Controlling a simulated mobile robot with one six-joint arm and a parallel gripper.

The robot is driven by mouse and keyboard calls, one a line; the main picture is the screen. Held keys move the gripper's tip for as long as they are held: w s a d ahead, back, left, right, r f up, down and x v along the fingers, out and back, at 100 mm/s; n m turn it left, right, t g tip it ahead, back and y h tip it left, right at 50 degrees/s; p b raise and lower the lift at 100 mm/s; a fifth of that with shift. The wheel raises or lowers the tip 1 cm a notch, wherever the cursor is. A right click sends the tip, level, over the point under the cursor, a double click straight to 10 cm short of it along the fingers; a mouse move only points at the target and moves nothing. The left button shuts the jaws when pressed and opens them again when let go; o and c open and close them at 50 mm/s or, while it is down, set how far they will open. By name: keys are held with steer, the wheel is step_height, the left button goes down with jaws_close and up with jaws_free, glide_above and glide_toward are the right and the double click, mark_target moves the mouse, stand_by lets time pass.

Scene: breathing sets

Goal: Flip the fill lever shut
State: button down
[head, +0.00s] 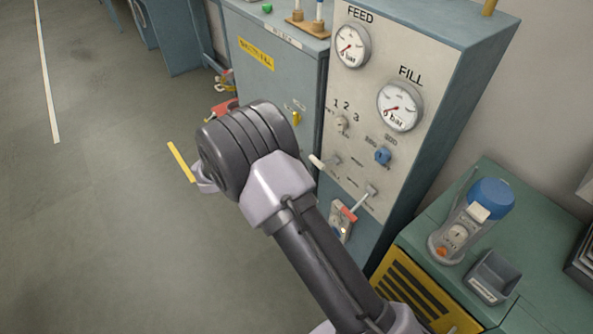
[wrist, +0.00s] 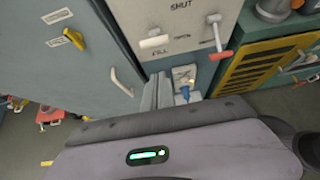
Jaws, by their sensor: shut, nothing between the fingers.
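The grey panel (head: 335,115) carries two levers. A white-handled lever (head: 318,162) sticks out to the left; in the wrist view its white handle (wrist: 154,42) lies roughly level, above the word FILL. A red-handled lever (head: 349,214) slants down and left; in the wrist view the red handle (wrist: 220,54) hangs at the end of a rod, right of the white one. My gripper (wrist: 158,80) is shut and empty, in front of and below the white handle, apart from both levers. In the head view my wrist hides the fingers.
FEED gauge (head: 351,45) and FILL gauge (head: 400,105) sit above the levers. A blue knob (head: 383,156) is beside them. A blue cabinet (head: 285,85) adjoins left; a green bench (head: 540,250) with a blue-topped device (head: 490,197) stands right. Floor at left is open.

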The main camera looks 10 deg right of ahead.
steer(key=shift+v, duration=1.35)
steer(key=shift+a, duration=0.1)
